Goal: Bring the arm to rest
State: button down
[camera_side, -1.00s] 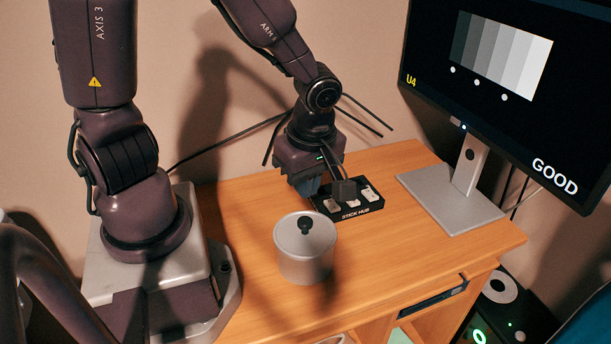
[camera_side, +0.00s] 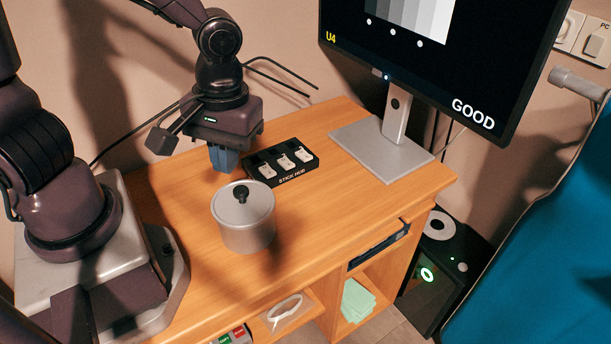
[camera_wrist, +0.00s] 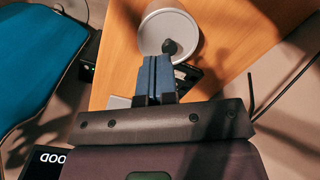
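My gripper (camera_side: 223,158) hangs above the desk with its blue fingers pointing down, left of the black stick hub (camera_side: 301,174) and behind the lidded metal pot (camera_side: 247,226). In the wrist view the blue fingers (camera_wrist: 156,78) lie side by side, pressed together with only a thin line between them. Nothing shows between them. The fingertips look clear of the desk, hub and pot. My arm is still bent over the back left of the desk.
A monitor (camera_side: 490,60) stands on its grey foot (camera_side: 380,150) at the desk's right. The desk (camera_side: 330,222) is bare right of the pot. Open shelves hold green cloths (camera_side: 357,300). A black speaker-like box (camera_side: 440,270) and a teal padded surface (camera_side: 550,230) lie beyond.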

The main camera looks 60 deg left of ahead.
jog(key=s+a+r+m+t, duration=0.1)
jog(key=a+r+m+t, duration=0.1)
jog(key=r, duration=0.5)
jog(key=s+a+r+m+t, duration=0.1)
jog(key=a+r+m+t, duration=0.1)
jog(key=r+m+t, duration=0.2)
notch_tip(320, 180, up, 4)
jog(key=shift+s+a+f+m+t, duration=0.25)
jog(key=shift+s+m+t, duration=0.05)
jog(key=shift+m, duration=0.5)
